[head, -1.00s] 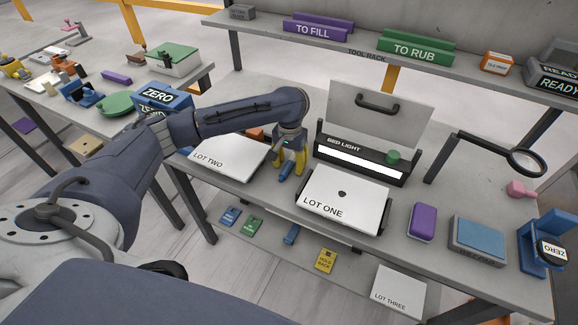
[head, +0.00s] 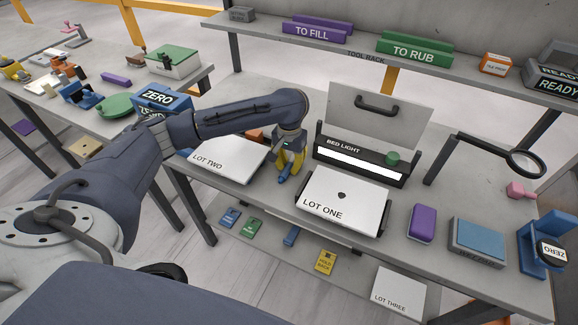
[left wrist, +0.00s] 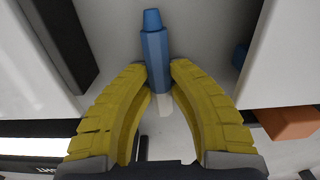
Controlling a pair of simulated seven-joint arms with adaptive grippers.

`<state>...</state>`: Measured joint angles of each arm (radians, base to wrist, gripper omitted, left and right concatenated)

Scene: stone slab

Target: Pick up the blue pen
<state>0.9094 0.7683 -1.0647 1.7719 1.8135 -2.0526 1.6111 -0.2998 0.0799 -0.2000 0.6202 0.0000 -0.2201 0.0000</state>
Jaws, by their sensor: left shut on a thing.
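The blue pen (left wrist: 157,58) is between the yellow fingertips of my left gripper (left wrist: 158,75) in the left wrist view. The fingertips close on its lower part, and its narrower blue end points away from the gripper. In the head view the pen (head: 283,178) shows just below the left gripper (head: 289,162), over the bench between the LOT TWO and LOT ONE slabs. I cannot tell whether it touches the bench. My right gripper is in neither view.
The white LOT TWO slab (head: 228,156) lies left of the gripper and the LOT ONE slab (head: 342,202) lies right. The BED LIGHT unit (head: 358,163) with its raised panel stands behind. A purple block (head: 422,223) and a blue-topped block (head: 478,239) lie farther right.

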